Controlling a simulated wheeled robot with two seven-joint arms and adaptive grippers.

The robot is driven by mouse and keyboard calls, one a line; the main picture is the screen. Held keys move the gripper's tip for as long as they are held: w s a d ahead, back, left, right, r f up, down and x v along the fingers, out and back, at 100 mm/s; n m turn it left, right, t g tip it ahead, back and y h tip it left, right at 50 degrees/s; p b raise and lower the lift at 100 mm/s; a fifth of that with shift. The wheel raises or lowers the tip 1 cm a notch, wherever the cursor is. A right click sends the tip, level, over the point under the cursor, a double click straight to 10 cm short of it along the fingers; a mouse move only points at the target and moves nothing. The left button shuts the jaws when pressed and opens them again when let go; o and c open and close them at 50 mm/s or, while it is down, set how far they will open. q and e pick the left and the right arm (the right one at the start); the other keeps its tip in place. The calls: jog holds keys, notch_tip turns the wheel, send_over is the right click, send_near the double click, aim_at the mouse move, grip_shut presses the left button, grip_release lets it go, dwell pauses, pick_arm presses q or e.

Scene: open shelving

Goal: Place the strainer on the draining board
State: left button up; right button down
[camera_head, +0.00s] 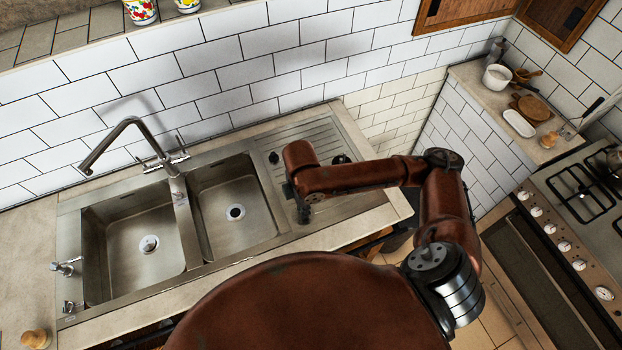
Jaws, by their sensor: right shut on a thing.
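The draining board (363,205) is the ridged steel surface to the right of the two sink bowls. My right gripper (301,208) is over its left part, close to the right bowl, and points down. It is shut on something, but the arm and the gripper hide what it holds. I cannot make out the strainer for certain. A small dark part (342,158) shows just behind my right forearm, over the board; I cannot tell what it belongs to. My left gripper is not in view.
The left bowl (115,235) and right bowl (225,190) are empty. A tall tap (130,122) stands behind them. A tiled wall rises at the back. A stove (575,190) and a side counter with pots and boards are at the right.

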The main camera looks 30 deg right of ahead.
jog(key=w+d+f, duration=0.2)
jog(key=w, duration=0.1)
jog(key=w+d+f, duration=0.2)
jog(key=w+f, duration=0.1)
jog(key=w+d+f, duration=0.2)
jog(key=w+f, duration=0.1)
jog(key=shift+w, duration=0.25)
jog(key=shift+w+d+f, duration=0.3)
jog(key=shift+w+f, duration=0.15)
jog(key=shift+f, duration=1.7)
jog(key=shift+f+p, duration=0.1)
jog(key=shift+p, duration=0.2)
jog(key=c, duration=1.9)
grip_release()
jog(key=shift+c, duration=0.2)
notch_tip(320, 180, up, 12)
